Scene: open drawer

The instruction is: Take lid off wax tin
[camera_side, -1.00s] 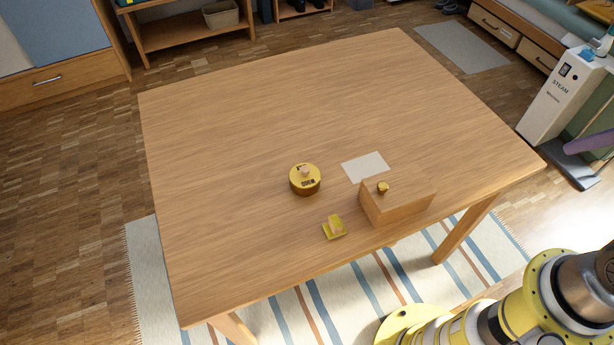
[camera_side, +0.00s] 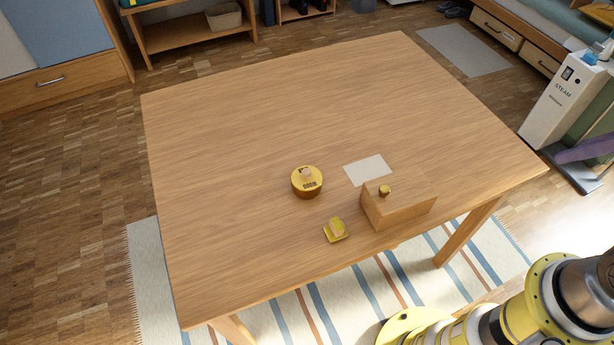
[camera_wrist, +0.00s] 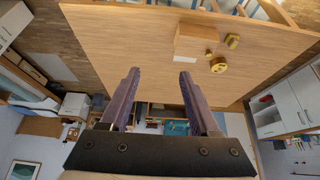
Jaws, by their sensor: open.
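The wax tin (camera_side: 307,189) is a round brown and yellow tin standing on the table. Its yellow lid (camera_side: 313,178) is on top, with dark print and a small pale wooden knob. In the wrist view the tin (camera_wrist: 219,65) shows small at the upper right, beyond my fingers. My gripper (camera_wrist: 158,76) is open, with two dark purple-grey fingers apart and nothing between them. It is well away from the tin. The side view does not show my gripper, only part of my arm at the lower right.
A wooden box (camera_side: 398,208) with a dark yellow knob stands right of the tin. A small yellow piece with a wooden block (camera_side: 337,231) lies near the front edge. A pale sheet (camera_side: 367,170) lies behind the box. The table's (camera_side: 250,120) back and left are clear.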

